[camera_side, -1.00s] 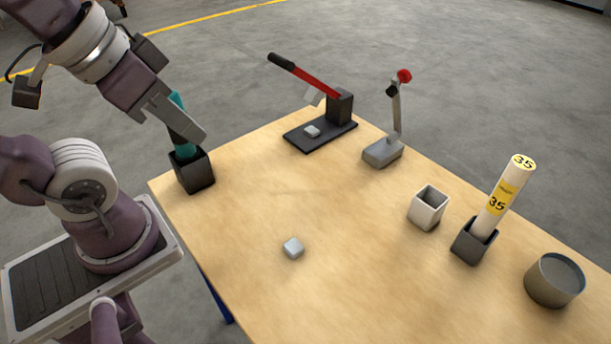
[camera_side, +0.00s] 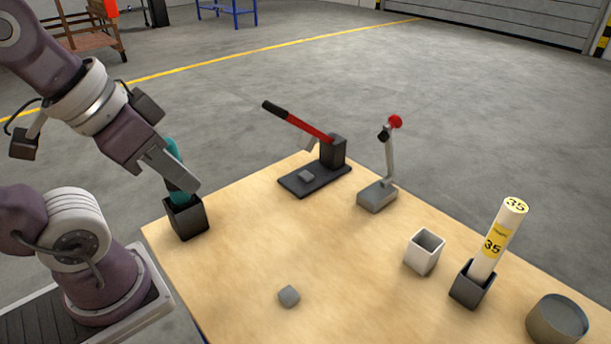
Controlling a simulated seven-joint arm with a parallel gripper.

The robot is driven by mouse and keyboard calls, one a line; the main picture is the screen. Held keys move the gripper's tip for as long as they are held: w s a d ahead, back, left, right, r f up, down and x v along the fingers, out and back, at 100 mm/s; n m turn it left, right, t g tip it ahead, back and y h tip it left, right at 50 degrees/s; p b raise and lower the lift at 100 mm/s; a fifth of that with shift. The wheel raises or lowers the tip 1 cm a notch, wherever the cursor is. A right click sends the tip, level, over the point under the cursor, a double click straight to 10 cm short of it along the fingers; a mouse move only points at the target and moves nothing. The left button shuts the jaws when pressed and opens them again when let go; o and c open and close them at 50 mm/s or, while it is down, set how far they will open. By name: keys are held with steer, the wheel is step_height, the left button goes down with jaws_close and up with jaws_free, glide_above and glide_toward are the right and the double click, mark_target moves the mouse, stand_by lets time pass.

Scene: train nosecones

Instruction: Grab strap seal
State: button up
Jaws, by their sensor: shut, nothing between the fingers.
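No part carries a strap seal label. A small grey block (camera_side: 288,296) lies alone on the near part of the table, and a similar block (camera_side: 306,176) sits on the dark base of the red-handled lever press (camera_side: 333,152). I cannot tell which is the strap seal. My gripper (camera_side: 192,187) is shut and empty at the table's left corner, far from both blocks. It overlaps a teal-handled tool (camera_side: 176,175) standing in a dark square cup (camera_side: 187,219); whether they touch is unclear.
A lever with a red knob (camera_side: 395,122) stands on a grey base right of the press. An open white box (camera_side: 425,252), a marked tube (camera_side: 502,235) in a dark holder (camera_side: 472,284) and a round grey tin (camera_side: 557,322) line the right. The wooden table's middle (camera_side: 270,235) is clear.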

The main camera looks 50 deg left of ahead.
steer(key=o, duration=1.1)
